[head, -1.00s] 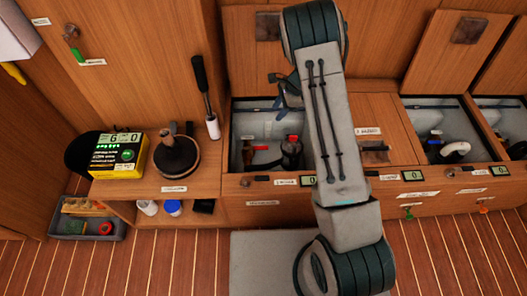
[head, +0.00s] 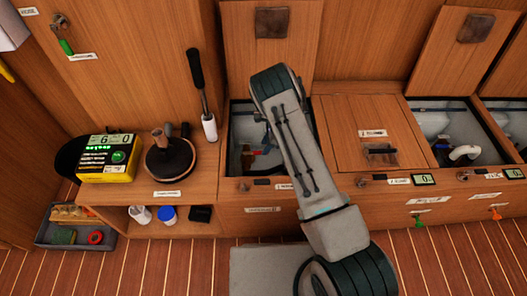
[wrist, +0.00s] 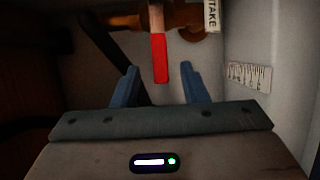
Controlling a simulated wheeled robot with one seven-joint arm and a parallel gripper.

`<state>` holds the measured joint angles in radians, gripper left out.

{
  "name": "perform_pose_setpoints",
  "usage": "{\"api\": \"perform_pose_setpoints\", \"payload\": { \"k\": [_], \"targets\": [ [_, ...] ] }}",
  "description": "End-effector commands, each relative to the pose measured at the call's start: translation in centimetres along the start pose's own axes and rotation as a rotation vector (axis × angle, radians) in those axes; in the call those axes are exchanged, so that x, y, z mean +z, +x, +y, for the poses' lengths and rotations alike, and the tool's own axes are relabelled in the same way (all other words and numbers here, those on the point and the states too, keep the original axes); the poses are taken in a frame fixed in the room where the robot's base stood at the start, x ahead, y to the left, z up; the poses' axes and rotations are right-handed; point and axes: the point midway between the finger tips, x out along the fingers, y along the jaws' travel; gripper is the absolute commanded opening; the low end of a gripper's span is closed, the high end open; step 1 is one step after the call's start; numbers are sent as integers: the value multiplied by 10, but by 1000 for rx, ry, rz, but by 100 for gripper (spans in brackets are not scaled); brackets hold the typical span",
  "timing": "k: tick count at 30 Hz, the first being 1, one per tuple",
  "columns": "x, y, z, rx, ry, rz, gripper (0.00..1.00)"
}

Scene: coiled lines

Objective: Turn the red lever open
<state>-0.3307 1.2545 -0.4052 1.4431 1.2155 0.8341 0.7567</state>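The red lever (wrist: 160,58) hangs down in the wrist view from a brass-coloured fitting (wrist: 185,18) at the top. My gripper (wrist: 159,70) is open, with its two blue fingers apart. The lever's lower end shows between the fingertips, with a gap on each side; I cannot tell whether it is between them in depth. In the head view my arm reaches into the left open compartment (head: 240,105), and it hides most of the fitting and the gripper.
White compartment walls are close, one with a label (wrist: 248,77). A dark hose or bar runs left of the fingers. A closed wooden lid (head: 350,115) lies right of the compartment. A handled tool (head: 203,85) stands to its left, near a yellow meter (head: 107,172).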

Motion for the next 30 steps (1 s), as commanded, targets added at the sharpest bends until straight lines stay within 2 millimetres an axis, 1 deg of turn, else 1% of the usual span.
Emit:
{"api": "perform_pose_setpoints", "payload": {
  "k": [1, 6, 17, 18, 20, 21, 26, 30],
  "targets": [
    [-2, 11, 1, 2, -1, 2, 40],
    [-1, 25, 0, 1, -1, 1, 40],
    [0, 28, 0, 0, -1, 0, 40],
    [0, 28, 0, 0, -1, 0, 29],
    [0, 28, 0, 0, -1, 0, 12],
    [0, 28, 0, 0, -1, 0, 1],
    [0, 28, 0, 1, -2, 0, 0],
    [5, 31, 0, 10, -25, 0, 0]
  ]
}}
